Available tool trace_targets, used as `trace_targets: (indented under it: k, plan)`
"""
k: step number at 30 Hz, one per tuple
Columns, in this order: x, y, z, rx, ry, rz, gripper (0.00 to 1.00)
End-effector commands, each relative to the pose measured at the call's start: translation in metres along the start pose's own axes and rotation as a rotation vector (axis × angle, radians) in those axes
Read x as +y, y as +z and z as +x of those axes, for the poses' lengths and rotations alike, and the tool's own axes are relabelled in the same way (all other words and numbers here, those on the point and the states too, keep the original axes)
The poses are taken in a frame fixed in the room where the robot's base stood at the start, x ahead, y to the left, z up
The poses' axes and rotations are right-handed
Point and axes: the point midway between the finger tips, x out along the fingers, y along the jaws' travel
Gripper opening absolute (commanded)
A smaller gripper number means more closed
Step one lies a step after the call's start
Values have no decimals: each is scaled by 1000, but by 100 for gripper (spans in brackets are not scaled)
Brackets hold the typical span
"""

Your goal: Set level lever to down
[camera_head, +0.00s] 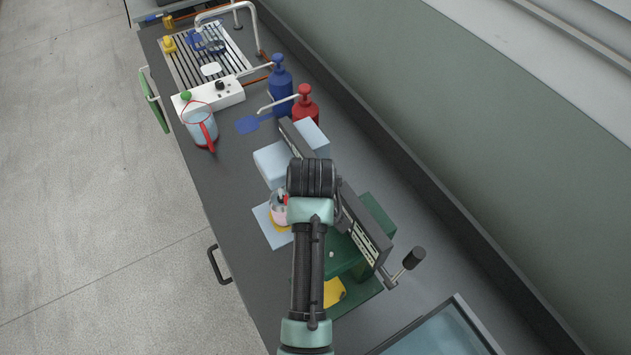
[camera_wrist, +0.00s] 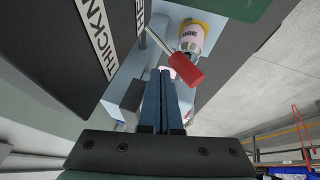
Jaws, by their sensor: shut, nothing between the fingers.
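A lever with a red cylindrical grip (camera_wrist: 186,70) on a thin metal rod shows in the wrist view, beside a dark panel (camera_wrist: 75,60) with white label plates. One plate reads "THICKN…". The rod slants down and right from the panel. My gripper (camera_wrist: 165,74) is shut and empty, its fingertips just left of the red grip; I cannot tell whether they touch it. In the head view my arm hides the fingers and most of this lever. The labelled dark bar (camera_head: 362,238) of the green machine shows there, with a black-knobbed crank (camera_head: 412,259) at its end.
Light blue blocks (camera_head: 270,160) lie beside the bar. Blue (camera_head: 281,92) and red (camera_head: 305,106) pump bottles, a clear jug (camera_head: 198,124) and a white switch box (camera_head: 208,95) stand farther along the counter.

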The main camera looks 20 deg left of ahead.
Motion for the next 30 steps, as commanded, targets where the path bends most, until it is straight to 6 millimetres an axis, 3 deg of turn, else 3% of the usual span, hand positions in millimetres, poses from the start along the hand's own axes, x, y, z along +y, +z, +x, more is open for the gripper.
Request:
trace_targets:
  k: [10, 30]
  plan:
    - [-17, 2, 5, 0, -2, 1, 0]
    - [-20, 2, 4, -6, -11, 0, 0]
